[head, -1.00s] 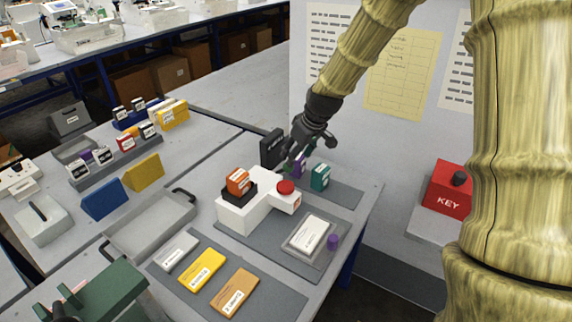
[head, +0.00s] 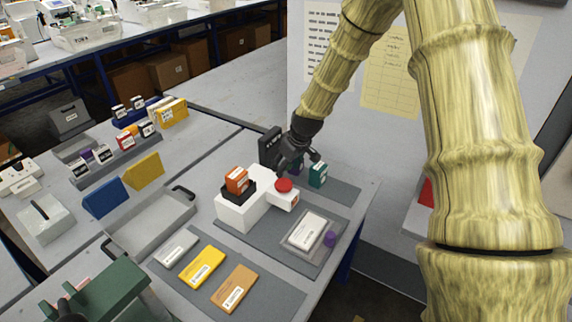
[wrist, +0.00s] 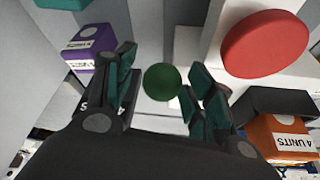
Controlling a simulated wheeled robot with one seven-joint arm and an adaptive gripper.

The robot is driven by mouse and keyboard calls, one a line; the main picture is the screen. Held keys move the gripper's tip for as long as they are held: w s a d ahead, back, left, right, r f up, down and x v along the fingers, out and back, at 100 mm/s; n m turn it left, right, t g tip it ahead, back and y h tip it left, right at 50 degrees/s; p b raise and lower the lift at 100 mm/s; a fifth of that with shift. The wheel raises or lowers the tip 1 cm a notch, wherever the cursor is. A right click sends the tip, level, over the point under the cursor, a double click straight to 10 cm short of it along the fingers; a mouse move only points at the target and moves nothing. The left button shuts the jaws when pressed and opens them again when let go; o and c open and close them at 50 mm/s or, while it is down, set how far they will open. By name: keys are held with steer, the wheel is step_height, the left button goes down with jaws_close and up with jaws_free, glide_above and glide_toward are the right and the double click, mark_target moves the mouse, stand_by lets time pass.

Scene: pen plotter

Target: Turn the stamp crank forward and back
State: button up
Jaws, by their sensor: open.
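The white plotter machine (head: 243,208) stands on a grey mat, with a red round button (head: 284,185) and an orange block (head: 237,180) on top. The button (wrist: 265,45) and the orange block marked 4 UNITS (wrist: 282,138) also show in the wrist view. A dark green round knob (wrist: 162,82), which looks like the crank's handle, sits between my open fingers in the wrist view. My gripper (head: 297,165) is low behind the machine, beside a black upright box (head: 269,146). It hides the knob in the head view, and I cannot tell whether the fingers touch it.
A purple block (wrist: 90,48) is close to my left finger in the wrist view. A teal block (head: 318,175) stands just right of my gripper.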

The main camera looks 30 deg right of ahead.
steer(key=shift+s+r, duration=0.2)
steer(key=shift+s, duration=0.05)
steer(key=shift+w+f, duration=0.15)
steer(key=shift+w, duration=0.05)
steer(key=c, duration=0.6)
jaws_close()
